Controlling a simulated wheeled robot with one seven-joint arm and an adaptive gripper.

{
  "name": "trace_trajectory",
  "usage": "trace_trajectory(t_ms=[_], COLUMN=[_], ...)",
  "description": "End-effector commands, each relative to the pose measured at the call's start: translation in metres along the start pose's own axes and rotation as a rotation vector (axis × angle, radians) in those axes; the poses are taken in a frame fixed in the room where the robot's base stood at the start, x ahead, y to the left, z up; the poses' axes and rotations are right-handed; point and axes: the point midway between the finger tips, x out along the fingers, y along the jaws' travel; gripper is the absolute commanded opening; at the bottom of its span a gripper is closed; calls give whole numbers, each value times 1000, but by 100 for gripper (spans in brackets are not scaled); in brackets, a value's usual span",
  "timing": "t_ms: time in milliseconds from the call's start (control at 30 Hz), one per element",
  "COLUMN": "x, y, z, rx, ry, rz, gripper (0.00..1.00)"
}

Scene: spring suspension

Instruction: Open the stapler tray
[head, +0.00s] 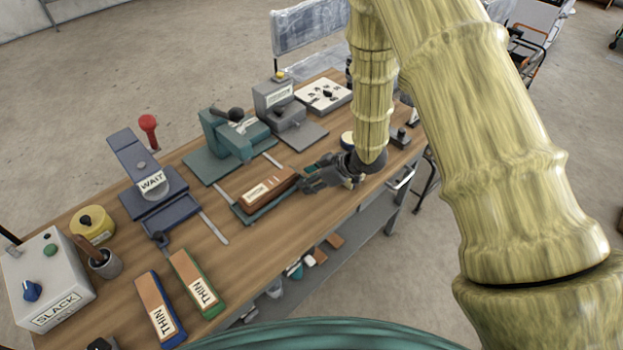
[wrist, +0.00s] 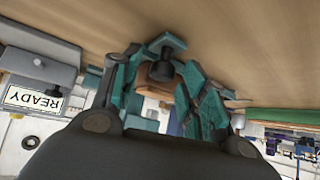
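A teal tray (head: 243,214) lies on the bench with a labelled brown block (head: 266,188) on it. My gripper (head: 314,178) is low over the bench at the tray's right end. In the wrist view, a dark knob (wrist: 161,72) on a teal plate (wrist: 166,43) lies between the two fingers of my gripper (wrist: 158,75). The fingers are apart, with gaps beside the knob; contact is not clear. A blue machine (head: 140,165) labelled WAIT, with a long arm, has a blue tray with a dark knob (head: 160,240) at its front. Which one is the stapler is not labelled.
A teal press (head: 230,130) and a grey machine (head: 282,105) stand behind; its READY label (wrist: 33,99) shows in the wrist view. Two THIN pieces (head: 203,285) and a SLACK box (head: 48,280) are at left front. Metal strips (head: 213,228) lie on the bench.

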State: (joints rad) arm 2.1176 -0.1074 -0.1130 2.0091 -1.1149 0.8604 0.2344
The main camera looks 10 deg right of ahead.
Motion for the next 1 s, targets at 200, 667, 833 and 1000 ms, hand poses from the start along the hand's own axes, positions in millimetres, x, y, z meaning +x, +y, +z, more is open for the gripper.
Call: trace_trajectory(t_ms=[200, 667, 833, 1000], x=[-1, -62, -90, -110], y=[0, 1, 0, 0], z=[1, 0, 0, 1], rx=[1, 2, 2, 2], ry=[0, 1, 1, 0], rz=[0, 2, 1, 1], gripper=[44, 44, 44, 44])
